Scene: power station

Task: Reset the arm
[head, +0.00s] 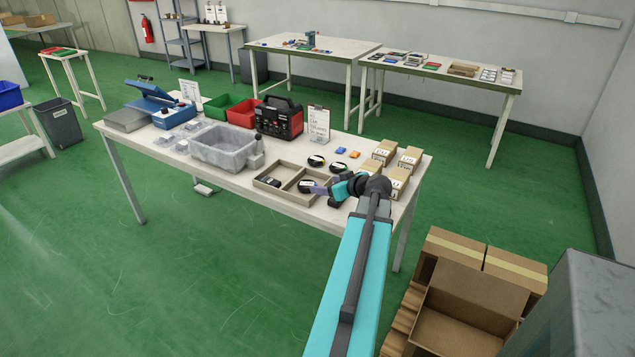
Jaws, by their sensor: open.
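My arm, with its teal link, reaches up from the bottom of the head view to the near right part of the white table (180,158). The dark wrist bends left at the end of the arm. My gripper (318,190) is small in the picture, over or beside the right end of a shallow wooden divided tray (268,195). It is open, and I see nothing held in it.
Several small cardboard boxes (410,157) stand right of my wrist. A clear bin (222,147), a red-black machine (280,118), red and green bins and a blue device (173,110) fill the table's left and back. Large cartons (470,294) stand on the floor at lower right.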

